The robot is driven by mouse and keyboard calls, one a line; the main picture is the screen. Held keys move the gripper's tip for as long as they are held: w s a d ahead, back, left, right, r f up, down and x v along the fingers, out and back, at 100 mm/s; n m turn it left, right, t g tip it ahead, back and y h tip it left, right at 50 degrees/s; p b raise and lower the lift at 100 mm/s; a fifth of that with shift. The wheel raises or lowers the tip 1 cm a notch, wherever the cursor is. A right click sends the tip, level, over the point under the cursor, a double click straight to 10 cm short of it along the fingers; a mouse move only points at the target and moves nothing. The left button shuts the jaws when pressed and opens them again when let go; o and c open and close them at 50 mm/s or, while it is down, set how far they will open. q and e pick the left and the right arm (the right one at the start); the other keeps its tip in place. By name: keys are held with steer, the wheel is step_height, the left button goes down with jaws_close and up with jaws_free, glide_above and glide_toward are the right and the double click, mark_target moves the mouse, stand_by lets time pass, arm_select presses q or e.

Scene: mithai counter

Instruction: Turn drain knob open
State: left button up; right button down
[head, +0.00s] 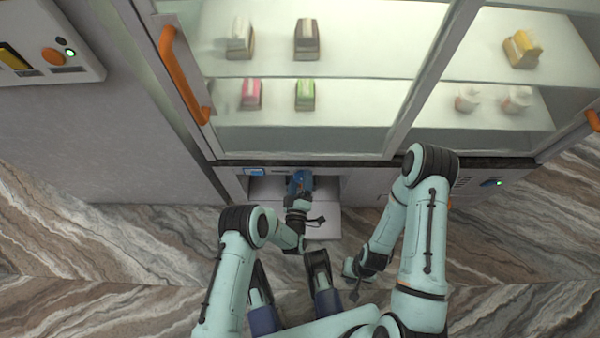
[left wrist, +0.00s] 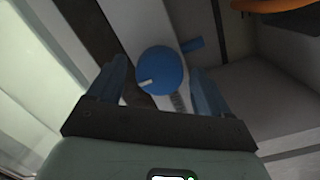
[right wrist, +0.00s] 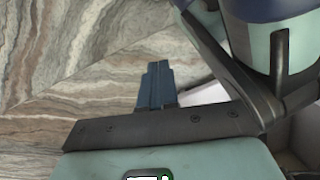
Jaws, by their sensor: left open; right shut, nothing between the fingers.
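The drain knob (left wrist: 165,68) is a round blue knob with a white pointer mark, seen in the left wrist view. The mark points to the lower left. My left gripper (left wrist: 157,78) is open, with one finger on each side of the knob; I cannot tell whether they touch it. In the head view my left gripper (head: 299,182) reaches into the low opening under the display case, and the knob cannot be made out there. My right gripper (head: 355,286) is low near my base. In the right wrist view its fingers (right wrist: 157,86) are together and empty.
The glass display case (head: 320,100) with sweets on its shelves stands above the opening. A pale open panel (head: 322,226) lies below my left gripper. A short blue handle (left wrist: 193,45) sits beside the knob. An orange handle (head: 185,75) is on the case. Marble floor surrounds my base.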

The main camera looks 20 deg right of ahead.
arm_select(q)
steer(key=c, duration=1)
